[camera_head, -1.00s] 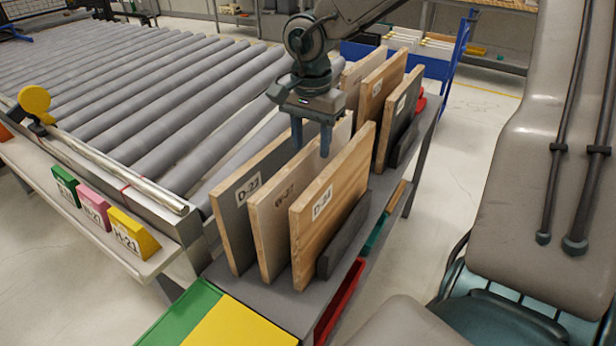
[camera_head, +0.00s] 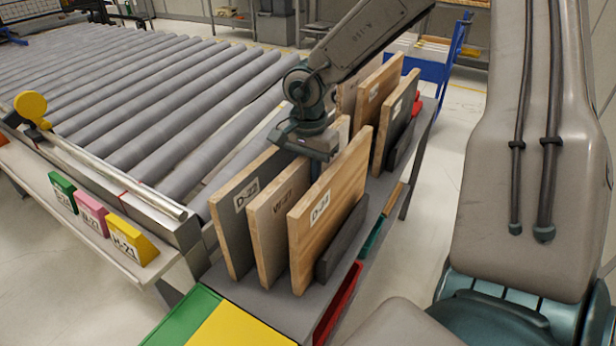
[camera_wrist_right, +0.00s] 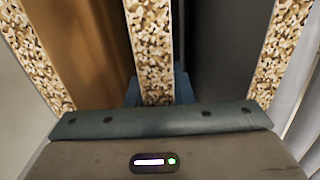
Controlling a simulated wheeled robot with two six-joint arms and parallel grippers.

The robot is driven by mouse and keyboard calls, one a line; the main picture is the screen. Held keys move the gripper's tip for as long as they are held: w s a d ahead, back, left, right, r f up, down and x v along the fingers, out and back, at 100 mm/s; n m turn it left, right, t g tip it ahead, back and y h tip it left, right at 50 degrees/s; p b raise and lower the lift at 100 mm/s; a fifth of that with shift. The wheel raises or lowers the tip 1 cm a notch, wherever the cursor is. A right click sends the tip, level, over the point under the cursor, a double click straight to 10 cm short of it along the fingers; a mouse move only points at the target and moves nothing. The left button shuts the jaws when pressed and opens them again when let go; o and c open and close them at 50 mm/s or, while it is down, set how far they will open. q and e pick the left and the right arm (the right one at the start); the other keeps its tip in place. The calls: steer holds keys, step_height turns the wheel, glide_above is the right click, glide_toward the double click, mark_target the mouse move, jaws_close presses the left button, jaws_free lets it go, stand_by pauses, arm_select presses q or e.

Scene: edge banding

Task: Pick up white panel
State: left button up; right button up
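The panel labelled W-27 (camera_head: 268,240), with a pale face, stands upright in the rack between a dark grey panel labelled D-22 (camera_head: 230,225) and a wood-faced panel labelled D-24 (camera_head: 310,240). My right gripper (camera_head: 316,172) points down over the top edge of the middle panel, its fingers mostly hidden among the panels. In the right wrist view, the middle panel's speckled edge (camera_wrist_right: 152,45) runs between the two teal fingers (camera_wrist_right: 155,95). The panel edge covers part of the fingers, so I cannot tell whether they touch it. My left gripper is not in view.
More upright panels (camera_head: 378,85) stand behind in the rack. A roller conveyor (camera_head: 150,100) lies on the left. Green, pink and yellow tagged blocks (camera_head: 130,240) sit on its side ledge. A blue cart (camera_head: 440,68) stands at the back.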

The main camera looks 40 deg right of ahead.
jaws_close()
stand_by(1.1)
